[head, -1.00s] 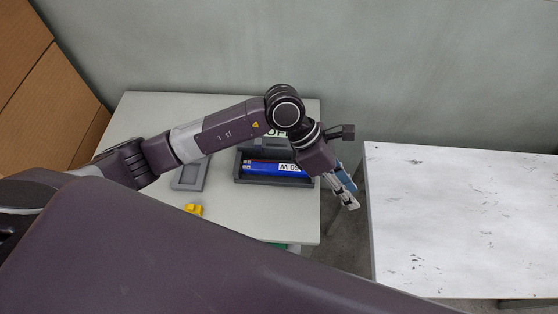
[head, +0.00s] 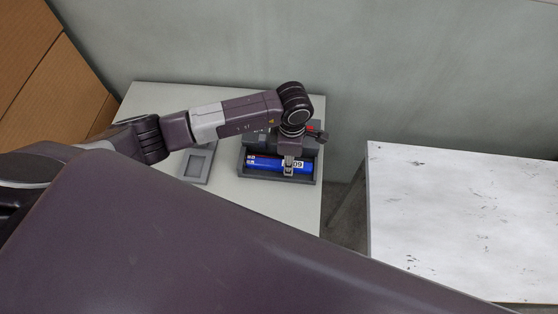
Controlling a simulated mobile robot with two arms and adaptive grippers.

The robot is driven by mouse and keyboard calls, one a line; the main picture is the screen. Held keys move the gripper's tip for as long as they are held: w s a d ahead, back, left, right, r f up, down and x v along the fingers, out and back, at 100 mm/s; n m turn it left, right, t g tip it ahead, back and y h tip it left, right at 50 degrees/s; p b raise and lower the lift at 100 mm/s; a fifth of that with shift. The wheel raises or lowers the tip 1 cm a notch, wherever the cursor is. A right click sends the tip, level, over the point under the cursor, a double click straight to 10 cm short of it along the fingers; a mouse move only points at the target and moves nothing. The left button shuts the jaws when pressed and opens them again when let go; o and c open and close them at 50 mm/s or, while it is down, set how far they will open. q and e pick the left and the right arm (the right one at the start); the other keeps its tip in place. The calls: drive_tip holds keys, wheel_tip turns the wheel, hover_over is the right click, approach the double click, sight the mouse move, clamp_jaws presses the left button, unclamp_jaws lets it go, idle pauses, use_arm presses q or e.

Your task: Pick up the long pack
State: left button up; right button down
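The long pack (head: 266,165) is blue, with a white label and dark print, and lies lengthwise in a dark grey tray (head: 247,179) on the left table. My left gripper (head: 288,169) points down over the middle of the pack and covers part of it and its label. The fingers look to be at the pack, but I cannot tell whether they touch it or are closed around it. My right gripper is not in view.
A grey frame-like holder (head: 196,165) lies left of the tray on the pale table (head: 232,205). A white, scuffed table (head: 455,215) stands to the right across a gap and looks bare. Brown panels (head: 50,90) stand at the far left.

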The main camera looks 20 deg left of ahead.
use_arm(q)
drive_tip(key=shift+f, duration=0.65)
clamp_jaws()
drive_tip(key=shift+r, duration=0.2)
drive_tip(key=shift+w+r, duration=0.1)
drive_tip(key=shift+r, duration=0.1)
wheel_tip(320, 180, up, 19)
drive_tip(key=b, duration=0.4)
drive_tip(key=shift+r+b, duration=0.2)
drive_tip(key=shift+b, duration=0.1)
